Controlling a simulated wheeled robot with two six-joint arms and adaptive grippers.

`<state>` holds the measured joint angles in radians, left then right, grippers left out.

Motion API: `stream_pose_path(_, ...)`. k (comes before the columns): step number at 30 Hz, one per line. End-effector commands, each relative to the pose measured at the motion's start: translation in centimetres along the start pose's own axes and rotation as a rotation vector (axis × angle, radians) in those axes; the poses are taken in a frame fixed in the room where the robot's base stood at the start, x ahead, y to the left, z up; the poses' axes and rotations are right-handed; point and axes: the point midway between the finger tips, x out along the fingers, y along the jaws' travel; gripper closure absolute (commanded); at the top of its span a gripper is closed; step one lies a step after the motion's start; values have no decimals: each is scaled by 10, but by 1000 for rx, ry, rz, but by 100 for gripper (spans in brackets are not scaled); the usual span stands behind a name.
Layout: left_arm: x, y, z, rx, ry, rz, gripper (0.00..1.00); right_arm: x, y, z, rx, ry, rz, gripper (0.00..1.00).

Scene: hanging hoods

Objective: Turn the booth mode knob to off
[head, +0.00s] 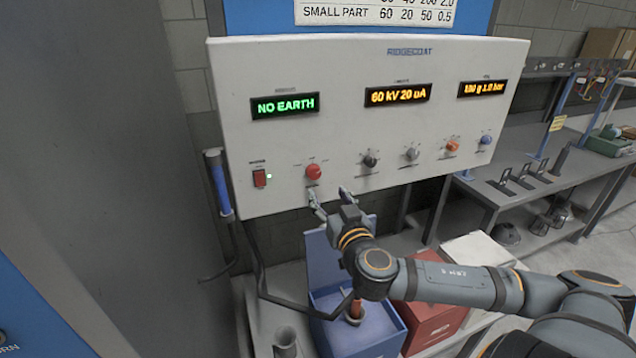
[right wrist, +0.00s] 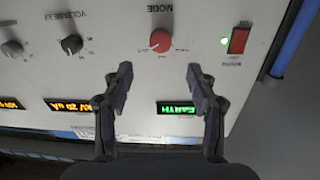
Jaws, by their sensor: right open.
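The red round mode knob (head: 314,172) sits on the lower left of the white control panel (head: 350,120). It also shows in the right wrist view (right wrist: 161,40), upside down, under the word MODE. Its exact pointer setting is too small to tell. My right gripper (head: 330,193) is open and empty, just below the knob in the head view. In the right wrist view the knob appears beyond and between the two open fingertips (right wrist: 159,72), apart from both. My left gripper is not in view.
A red rocker switch (head: 260,178) with a green light is left of the knob. Several other knobs, including a dark one (head: 370,160), run along the right. The left display (head: 285,105) reads NO EARTH. A blue box (head: 365,330) stands below my right arm.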

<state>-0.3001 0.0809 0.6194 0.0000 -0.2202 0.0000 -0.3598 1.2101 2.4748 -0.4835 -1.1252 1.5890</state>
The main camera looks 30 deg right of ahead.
Motion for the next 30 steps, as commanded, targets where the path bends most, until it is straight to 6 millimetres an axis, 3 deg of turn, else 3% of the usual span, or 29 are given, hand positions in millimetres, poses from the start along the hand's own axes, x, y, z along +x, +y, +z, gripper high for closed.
stream_pose_path(2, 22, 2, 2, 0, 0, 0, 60, 12, 0, 7, 8, 9, 0, 42)
stream_pose_path(8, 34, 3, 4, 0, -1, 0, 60, 39, 0, 4, 15, 3, 0, 42)
stream_pose_path(18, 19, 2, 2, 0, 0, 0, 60, 82, 0, -1, 7, -2, 1, 42)
stream_pose_path(30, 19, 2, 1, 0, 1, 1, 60, 90, 0, 1, 1, -1, -2, 42)
